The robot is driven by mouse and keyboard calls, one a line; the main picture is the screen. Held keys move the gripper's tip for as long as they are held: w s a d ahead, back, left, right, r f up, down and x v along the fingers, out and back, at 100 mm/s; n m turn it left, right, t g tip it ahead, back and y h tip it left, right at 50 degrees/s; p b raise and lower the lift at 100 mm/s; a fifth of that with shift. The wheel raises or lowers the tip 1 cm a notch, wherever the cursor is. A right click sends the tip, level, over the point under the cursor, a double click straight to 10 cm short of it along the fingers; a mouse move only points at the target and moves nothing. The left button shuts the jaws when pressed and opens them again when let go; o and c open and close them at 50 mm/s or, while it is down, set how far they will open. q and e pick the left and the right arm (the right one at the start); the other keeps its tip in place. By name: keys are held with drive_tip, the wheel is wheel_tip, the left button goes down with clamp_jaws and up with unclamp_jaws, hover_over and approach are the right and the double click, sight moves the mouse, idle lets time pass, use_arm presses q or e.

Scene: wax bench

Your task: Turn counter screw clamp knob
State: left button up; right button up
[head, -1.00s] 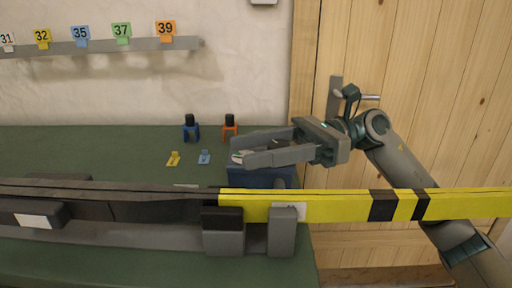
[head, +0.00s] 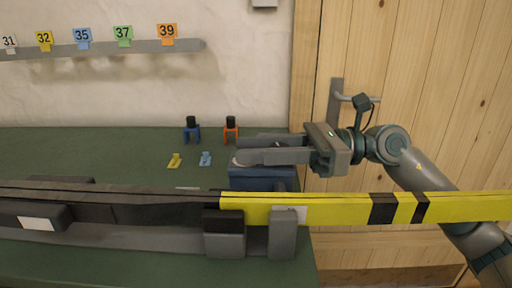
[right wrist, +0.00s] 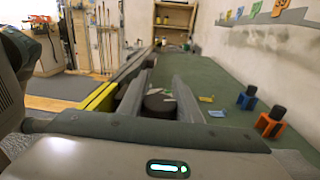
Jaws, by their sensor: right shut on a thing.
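My right gripper (head: 246,150) is level above the blue clamp body (head: 262,177) near the bench's right end. In the right wrist view, its two long grey fingers (right wrist: 158,98) lie on either side of a dark round knob (right wrist: 157,104) and are shut on it. In the head view the fingers hide most of the knob. My left gripper is not in view.
A long black-and-yellow ski (head: 340,208) crosses in front, held at grey blocks (head: 224,234). A blue clamp-like piece (head: 191,132) and an orange one (head: 231,131), both black-topped, stand behind. Small yellow (head: 175,160) and blue tags (head: 205,158) lie on the green bench (head: 110,150).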

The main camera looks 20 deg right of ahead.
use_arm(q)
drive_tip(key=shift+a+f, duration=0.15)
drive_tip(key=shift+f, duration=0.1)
use_arm(e)
drive_tip(key=o, duration=1)
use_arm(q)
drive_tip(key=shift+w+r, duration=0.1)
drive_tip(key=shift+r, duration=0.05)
use_arm(e)
drive_tip(key=shift+o, duration=0.2)
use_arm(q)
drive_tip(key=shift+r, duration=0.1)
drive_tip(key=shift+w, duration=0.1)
use_arm(e)
drive_tip(key=shift+d, duration=0.1)
